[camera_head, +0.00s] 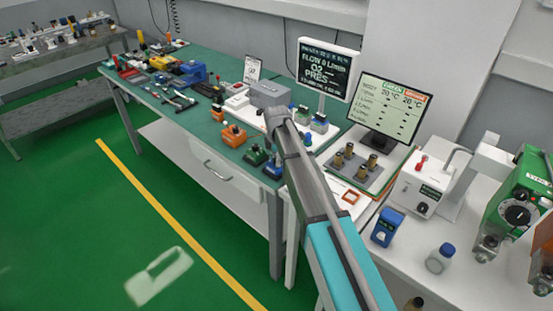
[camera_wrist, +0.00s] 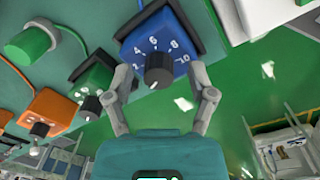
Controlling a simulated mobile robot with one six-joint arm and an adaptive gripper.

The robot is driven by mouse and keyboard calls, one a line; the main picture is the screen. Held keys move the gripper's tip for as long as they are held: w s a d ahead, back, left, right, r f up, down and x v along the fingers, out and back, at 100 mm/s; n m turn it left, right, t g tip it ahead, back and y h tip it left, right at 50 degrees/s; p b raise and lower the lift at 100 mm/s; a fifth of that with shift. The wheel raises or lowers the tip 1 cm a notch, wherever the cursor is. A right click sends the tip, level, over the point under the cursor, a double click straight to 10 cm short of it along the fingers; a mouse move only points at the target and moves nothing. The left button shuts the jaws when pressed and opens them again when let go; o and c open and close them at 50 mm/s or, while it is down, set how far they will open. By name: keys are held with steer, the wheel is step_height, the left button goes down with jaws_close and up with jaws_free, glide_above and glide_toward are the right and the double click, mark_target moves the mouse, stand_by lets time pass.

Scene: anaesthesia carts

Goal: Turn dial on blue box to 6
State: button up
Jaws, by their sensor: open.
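The blue box (camera_wrist: 150,36) is at the top centre of the wrist view, with white numbers, 4, 6, 8 and 10 among them, in an arc on its face. Its black dial (camera_wrist: 158,68) sits below the 6, with a white mark at the dial's lower end; I cannot tell the set value. My gripper (camera_wrist: 160,76) is open, one finger on each side of the dial, with gaps visible at both sides. In the head view the blue box (camera_head: 272,168) is at the bench's front edge, partly hidden by my arm; my gripper cannot be made out there.
A green box (camera_wrist: 93,78) and an orange box (camera_wrist: 50,108) with dials stand to the left of the blue box, near my left finger. Another blue device (camera_head: 387,226) stands on the right table. The green floor is open in front.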

jaws_close()
steer(key=shift+m, duration=0.4)
steer(key=m, duration=0.6)
steer(key=shift+s, duration=0.1)
steer(key=m, duration=0.6)
steer(key=shift+h, duration=0.3)
steer(key=m, duration=0.4)
steer(key=shift+a, duration=0.1)
steer(key=m, duration=0.3)
steer(key=shift+m, duration=0.3)
steer(key=m, duration=0.6)
steer(key=shift+g, duration=0.3)
steer(key=shift+m, duration=0.3)
